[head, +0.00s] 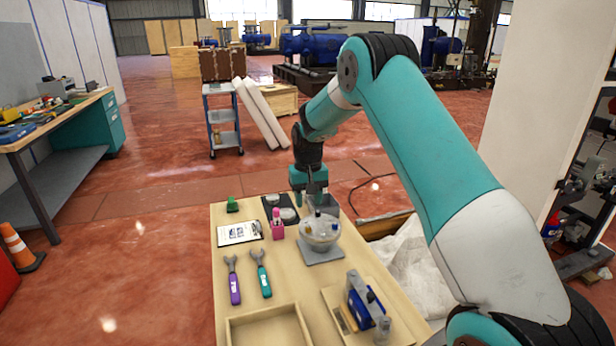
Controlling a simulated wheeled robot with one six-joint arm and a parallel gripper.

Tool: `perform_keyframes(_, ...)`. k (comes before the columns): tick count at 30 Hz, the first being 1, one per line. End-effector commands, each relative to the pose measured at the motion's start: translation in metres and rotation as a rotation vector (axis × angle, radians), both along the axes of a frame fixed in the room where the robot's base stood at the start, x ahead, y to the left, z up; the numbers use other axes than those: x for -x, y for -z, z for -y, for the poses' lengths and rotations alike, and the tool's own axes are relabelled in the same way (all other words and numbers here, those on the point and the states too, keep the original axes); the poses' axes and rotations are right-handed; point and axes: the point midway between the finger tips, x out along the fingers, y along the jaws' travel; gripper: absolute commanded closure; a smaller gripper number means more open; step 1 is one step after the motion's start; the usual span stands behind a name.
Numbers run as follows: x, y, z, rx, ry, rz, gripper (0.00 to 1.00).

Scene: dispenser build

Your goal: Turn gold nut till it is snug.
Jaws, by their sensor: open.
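A round, pale clear-looking dispenser part (320,236) sits on a grey square base (321,257) on the wooden table. Small blue, dark and gold-coloured pieces show around its top. A gold-coloured spot (308,230) on its near left side may be the gold nut, but it is too small to be sure. My gripper (317,203) points down just behind and above the dispenser. Its jaws are open, and I see nothing held. Whether a fingertip touches the dispenser cannot be told from this view.
On the table (222,280) are a clipboard (240,233), a pink holder (278,230), a purple wrench (234,280), a teal wrench (262,274), an empty wooden tray (268,312) and a blue vise-like device (367,300). A dark tray (270,203) lies left of my gripper.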

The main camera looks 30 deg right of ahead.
Motion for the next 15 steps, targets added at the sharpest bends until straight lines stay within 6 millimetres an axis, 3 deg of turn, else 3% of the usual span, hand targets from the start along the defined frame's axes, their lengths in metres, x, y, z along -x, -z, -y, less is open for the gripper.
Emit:
perform_keyframes(6, -0.001, -0.052, 0.000, 0.000, 0.000, 0.004, 0.56)
perform_keyframes(15, 0.000, -0.084, 0.000, 0.000, -0.001, -0.001, 0.56)
